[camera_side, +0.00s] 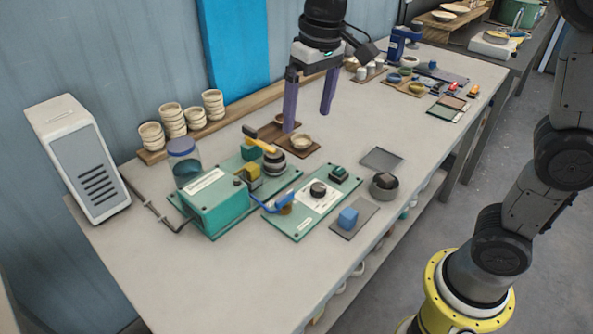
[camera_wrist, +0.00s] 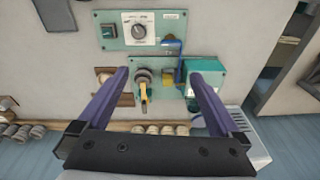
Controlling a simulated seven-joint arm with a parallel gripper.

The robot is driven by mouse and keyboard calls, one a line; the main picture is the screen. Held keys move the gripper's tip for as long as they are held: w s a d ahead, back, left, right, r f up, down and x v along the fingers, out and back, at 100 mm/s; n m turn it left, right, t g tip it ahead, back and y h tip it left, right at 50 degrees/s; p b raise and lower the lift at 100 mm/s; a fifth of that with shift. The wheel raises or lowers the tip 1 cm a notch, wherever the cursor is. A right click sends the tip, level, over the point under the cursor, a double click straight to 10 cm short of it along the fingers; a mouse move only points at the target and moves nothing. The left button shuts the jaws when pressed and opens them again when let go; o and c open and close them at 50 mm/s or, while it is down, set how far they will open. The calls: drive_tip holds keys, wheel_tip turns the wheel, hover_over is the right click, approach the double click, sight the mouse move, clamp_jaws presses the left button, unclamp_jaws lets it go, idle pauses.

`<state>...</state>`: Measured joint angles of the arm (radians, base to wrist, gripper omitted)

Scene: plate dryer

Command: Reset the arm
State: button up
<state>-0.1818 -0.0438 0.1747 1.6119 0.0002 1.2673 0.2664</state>
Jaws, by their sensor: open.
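My gripper (camera_side: 308,112) is open and empty, with its two purple fingers pointing down over the workbench (camera_side: 300,290). In the side view it hangs above the brown boards with small bowls (camera_side: 302,141). In the wrist view my gripper (camera_wrist: 161,80) has its fingers spread wide apart with nothing between the tips. Beyond and between them show the teal machine (camera_wrist: 204,78) and a yellow-handled part (camera_wrist: 144,92). The teal machine (camera_side: 213,203) also stands on the bench in the side view, left of my gripper. The fingers appear clear of everything.
A green control panel (camera_side: 313,203) with a knob lies at the bench's middle, beside a blue cube (camera_side: 348,217) on a grey mat. A white vented box (camera_side: 78,158) and stacked bowls (camera_side: 172,120) stand along the wall. The bench's front left is bare.

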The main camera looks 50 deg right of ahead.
drive_tip(key=s+d+r+t, duration=0.1)
drive_tip(key=s+d+t, duration=0.15)
drive_tip(key=s, duration=0.35)
drive_tip(key=s+d+r+t, duration=0.1)
drive_tip(key=s+d, duration=0.2)
drive_tip(key=s, duration=0.4)
drive_tip(key=s+d+f, duration=0.1)
drive_tip(key=s+f, duration=0.5)
drive_tip(key=f, duration=0.1)
drive_tip(key=shift+s+f+n+t, duration=0.2)
drive_tip(key=shift+s+n+t, duration=0.1)
drive_tip(key=shift+n+t, duration=0.1)
